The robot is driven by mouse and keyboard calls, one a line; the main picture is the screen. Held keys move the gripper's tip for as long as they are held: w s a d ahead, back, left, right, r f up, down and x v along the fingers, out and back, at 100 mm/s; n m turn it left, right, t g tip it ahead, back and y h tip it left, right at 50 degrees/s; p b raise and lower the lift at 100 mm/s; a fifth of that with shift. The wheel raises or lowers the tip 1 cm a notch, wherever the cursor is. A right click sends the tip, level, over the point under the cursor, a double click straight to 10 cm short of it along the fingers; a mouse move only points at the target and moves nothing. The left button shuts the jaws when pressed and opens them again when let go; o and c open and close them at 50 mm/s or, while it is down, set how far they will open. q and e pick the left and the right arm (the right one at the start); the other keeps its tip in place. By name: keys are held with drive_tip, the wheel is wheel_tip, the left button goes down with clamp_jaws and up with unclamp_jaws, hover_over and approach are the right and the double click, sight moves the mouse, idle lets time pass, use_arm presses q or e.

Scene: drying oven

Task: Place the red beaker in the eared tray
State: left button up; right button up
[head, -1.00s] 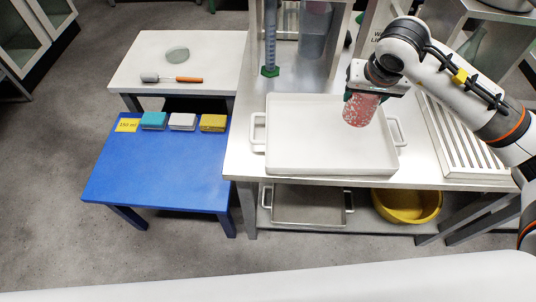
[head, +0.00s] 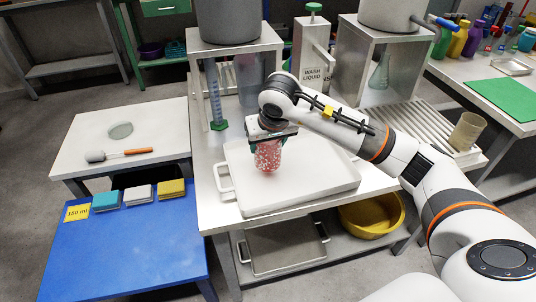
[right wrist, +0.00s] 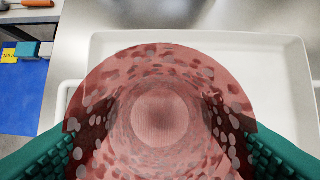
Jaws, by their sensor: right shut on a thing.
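The red beaker (head: 268,156), speckled with pale spots, is held upright by my right gripper (head: 272,137) over the white eared tray (head: 315,193). In the right wrist view I look down into the open beaker (right wrist: 165,105), with green finger pads pressed on both sides of it. The tray's white floor and rim (right wrist: 290,65) show behind it. A tray handle (head: 224,179) shows at the left; the right one is hidden behind my arm. I cannot tell whether the beaker's base touches the tray floor. My left gripper is not in view.
A graduated cylinder (head: 214,95) on a green base stands behind the tray. A slatted rack (head: 420,135) with a tan beaker (head: 466,131) is at the right. A blue table (head: 130,240) with sponges is at the left. A yellow basin (head: 370,218) sits on the shelf below.

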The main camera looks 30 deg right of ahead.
wheel_tip(320, 180, down, 3)
drive_tip(key=shift+f, duration=0.35)
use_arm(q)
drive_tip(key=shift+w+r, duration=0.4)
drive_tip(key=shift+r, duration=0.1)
